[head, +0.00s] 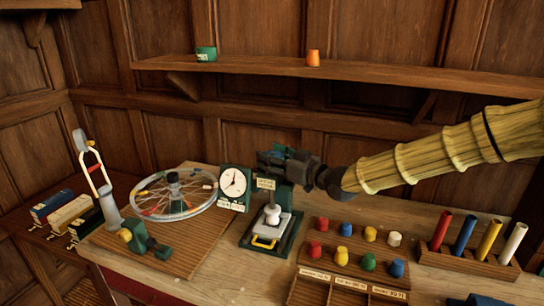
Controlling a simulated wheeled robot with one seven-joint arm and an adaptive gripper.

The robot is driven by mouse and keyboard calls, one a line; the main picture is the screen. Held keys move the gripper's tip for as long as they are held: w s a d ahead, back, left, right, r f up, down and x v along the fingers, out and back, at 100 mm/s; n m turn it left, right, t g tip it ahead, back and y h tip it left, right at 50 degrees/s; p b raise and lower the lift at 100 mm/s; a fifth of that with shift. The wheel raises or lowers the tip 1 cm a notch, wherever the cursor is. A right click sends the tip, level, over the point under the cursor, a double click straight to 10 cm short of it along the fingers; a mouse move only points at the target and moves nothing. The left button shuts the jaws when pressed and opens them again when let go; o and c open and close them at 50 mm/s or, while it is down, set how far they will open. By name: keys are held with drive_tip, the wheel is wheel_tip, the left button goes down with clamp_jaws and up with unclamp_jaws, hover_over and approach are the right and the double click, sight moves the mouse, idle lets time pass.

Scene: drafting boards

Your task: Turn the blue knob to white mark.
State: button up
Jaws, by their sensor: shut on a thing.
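My gripper (270,164), dark grey, reaches in from the right at the top of a small press-like stand (256,240) with a dark green base. It is shut on a part there, which the fingers hide. A small pale label (266,184) shows just below the fingers.
A dial gauge (233,184) and a spoked wheel (174,195) stand left of the stand. A wooden tray with coloured caps (343,256) lies to the right, near a rack of coloured rods (463,238). A shelf (350,75) runs above my arm.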

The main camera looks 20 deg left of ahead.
drive_tip(key=shift+r+n+g+y+p, duration=0.1)
drive_tip(key=shift+n+g+y+p, duration=0.25)
drive_tip(key=shift+n+g+p, duration=0.9)
drive_tip(key=shift+n+g+y+p, duration=0.35)
drive_tip(key=shift+n+g+p, duration=0.4)
drive_tip(key=shift+g, duration=1)
drive_tip(key=shift+n+g, duration=1.4)
drive_tip(key=shift+g, duration=0.8)
drive_tip(key=shift+n+g+h, duration=0.3)
drive_tip(key=shift+g, duration=0.2)
drive_tip(key=o, duration=1)
drive_tip(key=shift+o, duration=0.2)
drive_tip(key=v, duration=1.2)
